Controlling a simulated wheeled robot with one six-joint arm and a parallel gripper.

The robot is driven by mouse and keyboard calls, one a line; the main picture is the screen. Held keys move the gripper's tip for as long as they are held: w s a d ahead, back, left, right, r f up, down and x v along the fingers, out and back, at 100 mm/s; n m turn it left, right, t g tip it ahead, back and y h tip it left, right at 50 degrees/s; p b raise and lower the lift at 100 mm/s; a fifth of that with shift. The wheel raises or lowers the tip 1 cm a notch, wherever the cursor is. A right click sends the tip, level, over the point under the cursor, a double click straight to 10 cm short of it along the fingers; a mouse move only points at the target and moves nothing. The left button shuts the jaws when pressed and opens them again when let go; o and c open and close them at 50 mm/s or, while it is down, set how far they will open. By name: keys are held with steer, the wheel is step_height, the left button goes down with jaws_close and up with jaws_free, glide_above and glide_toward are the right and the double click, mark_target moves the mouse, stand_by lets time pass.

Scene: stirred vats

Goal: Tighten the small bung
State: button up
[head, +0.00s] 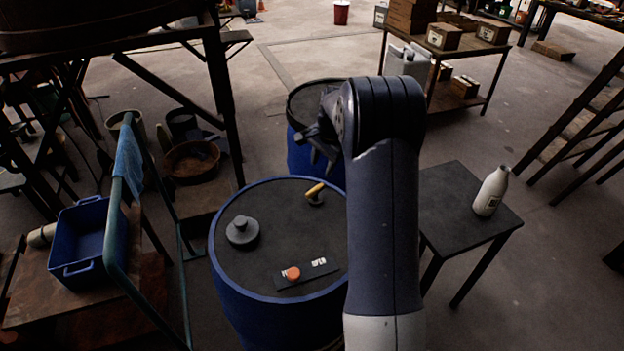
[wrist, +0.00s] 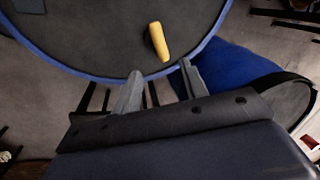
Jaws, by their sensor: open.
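A blue drum with a dark lid (head: 270,215) stands in front of me. On its left side sits a grey round bung-like cap (head: 242,232) with a smaller knob on top. Near the lid's back right edge is a short yellow handle (head: 315,190) on a grey fitting; it also shows in the wrist view (wrist: 159,42). I cannot tell for sure which is the small bung. My gripper (head: 318,140) is above the drum's far edge. In the wrist view its fingers (wrist: 161,84) are apart and empty, with the yellow handle beyond them, not between them.
An orange knob (head: 293,273) sits on a dark labelled plate (head: 318,270) at the lid's front. A second drum (head: 300,155) stands behind. A green rail (head: 120,220) with a blue cloth is at left. A small table (head: 455,200) with a white bottle (head: 491,190) is at right.

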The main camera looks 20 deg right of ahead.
mark_target(316, 188)
steer(key=f, duration=0.3)
steer(key=w+f+p, duration=0.1)
steer(key=f, duration=0.3)
steer(key=a+f, duration=0.1)
steer(key=f, duration=0.2)
steer(key=shift+w+f+p, duration=0.2)
steer(key=shift+w+p, duration=0.15)
steer(key=shift+w, duration=0.05)
jaws_close()
